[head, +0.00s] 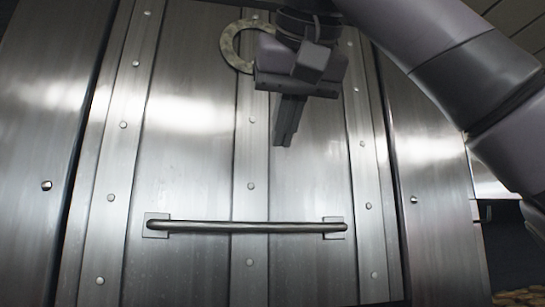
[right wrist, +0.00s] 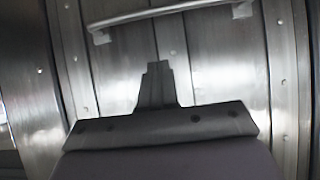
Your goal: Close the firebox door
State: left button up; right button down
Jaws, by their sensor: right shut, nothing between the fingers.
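The firebox door (head: 190,180) is a riveted steel panel that fills most of the head view. A dark horizontal bar handle (head: 245,227) crosses its lower part on two square mounts. My right gripper (head: 284,143) points down in front of the door, above the handle and apart from it. Its fingers are shut and empty. The right wrist view shows the shut fingers (right wrist: 156,66) in front of the door, with the handle (right wrist: 165,11) beyond the tips. I cannot tell whether the fingers touch the door. My left gripper is not in view.
A round metal ring (head: 232,48) on the upper door is partly hidden behind my right wrist. Steel panels flank the door at left (head: 45,130) and right (head: 432,190). A dark opening with brownish pieces (head: 520,297) shows at the lower right.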

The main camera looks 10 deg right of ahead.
send_near(271, 203)
notch_tip(271, 203, down, 4)
jog(key=a, duration=0.2)
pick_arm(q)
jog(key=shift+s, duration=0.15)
pick_arm(e)
jog(key=shift+w+d+f, duration=0.1)
jog(key=shift+w+f, duration=0.1)
jog(key=shift+f, duration=0.4)
jog(key=shift+w+d+f, duration=0.1)
jog(key=shift+w+f, duration=0.15)
jog(key=shift+f, duration=0.35)
